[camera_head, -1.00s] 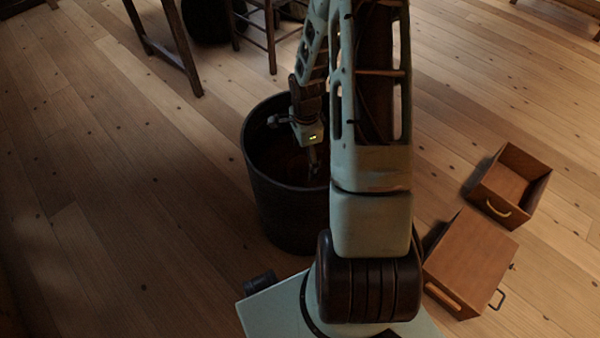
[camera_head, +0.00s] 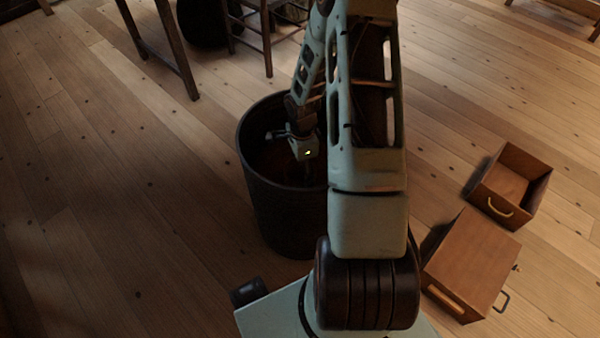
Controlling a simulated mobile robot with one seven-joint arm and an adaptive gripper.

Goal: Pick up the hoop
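I cannot make out the hoop in this view. My gripper (camera_head: 305,166) reaches down into the mouth of a large dark round bin (camera_head: 285,215). Its pale wrist housing with a small lit spot shows inside the rim. The fingers are lost in the dark, so I cannot tell whether they are open or shut, or whether they hold anything. The bin's inside is very dark, and my arm covers its right side.
An open wooden drawer (camera_head: 487,198) and a wooden box with handles (camera_head: 470,258) lie on the plank floor at right. A table leg (camera_head: 178,55) and a chair (camera_head: 267,40) stand behind the bin. The floor at left is clear.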

